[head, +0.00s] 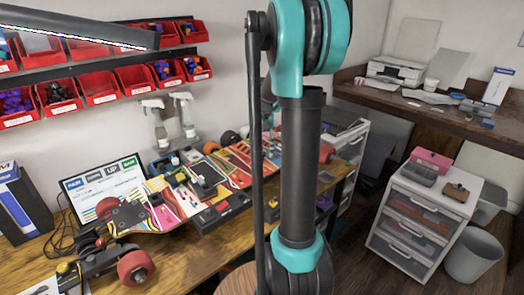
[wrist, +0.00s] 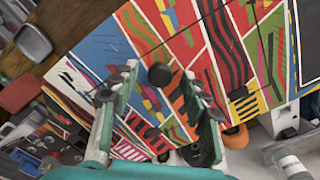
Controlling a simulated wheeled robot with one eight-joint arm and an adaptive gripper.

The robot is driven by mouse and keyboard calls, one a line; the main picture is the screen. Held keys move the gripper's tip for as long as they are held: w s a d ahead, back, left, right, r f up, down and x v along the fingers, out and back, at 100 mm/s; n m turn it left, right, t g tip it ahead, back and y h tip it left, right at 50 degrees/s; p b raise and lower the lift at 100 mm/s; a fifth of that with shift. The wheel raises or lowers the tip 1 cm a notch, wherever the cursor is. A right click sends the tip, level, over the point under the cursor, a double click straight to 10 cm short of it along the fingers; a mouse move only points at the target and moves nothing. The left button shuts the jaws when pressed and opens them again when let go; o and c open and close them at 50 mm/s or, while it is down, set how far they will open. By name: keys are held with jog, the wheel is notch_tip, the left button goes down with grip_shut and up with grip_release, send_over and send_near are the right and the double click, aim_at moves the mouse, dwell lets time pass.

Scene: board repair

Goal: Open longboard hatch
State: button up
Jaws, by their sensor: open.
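The longboard (head: 170,197) lies on the wooden workbench, its deck printed in red, yellow, blue and black patterns. Part of it is hidden behind my arm in the head view. In the wrist view the patterned deck (wrist: 185,45) fills most of the picture. A round black knob (wrist: 159,76) stands on it.
Red bins (head: 100,90) hang on the wall, with spray bottles (head: 155,122) below. A white drawer unit (head: 410,225) and a grey bin (head: 473,253) stand to the right.

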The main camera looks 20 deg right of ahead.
jog(key=shift+c, duration=0.4)
grip_shut()
